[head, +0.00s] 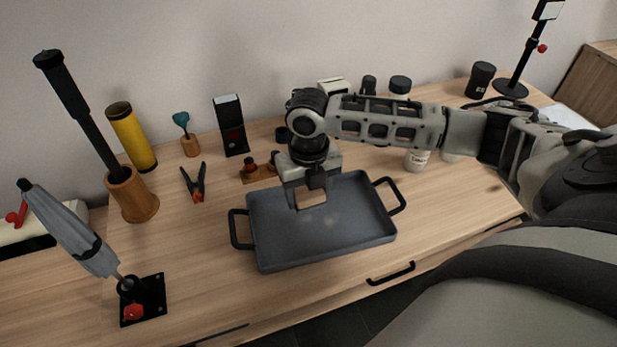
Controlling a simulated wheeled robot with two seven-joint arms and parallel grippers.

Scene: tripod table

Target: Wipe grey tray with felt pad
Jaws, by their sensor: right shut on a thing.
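The grey tray (335,236) is a rectangular pan with raised walls and a black handle at each short end. It lies on the wooden table top, near its front edge. My right gripper (311,202) points down over the back middle part of the tray. It is shut on a small tan felt pad (312,198), which is partly hidden between the fingers. The pad is at or just above the tray floor; I cannot tell whether it touches. A small pale spot shows on the tray floor in front of the pad. My left gripper is not in view.
Behind the tray stand a small wooden rack (257,173), a black box (231,125) and white bottles (417,159). Bare wood lies left of the tray.

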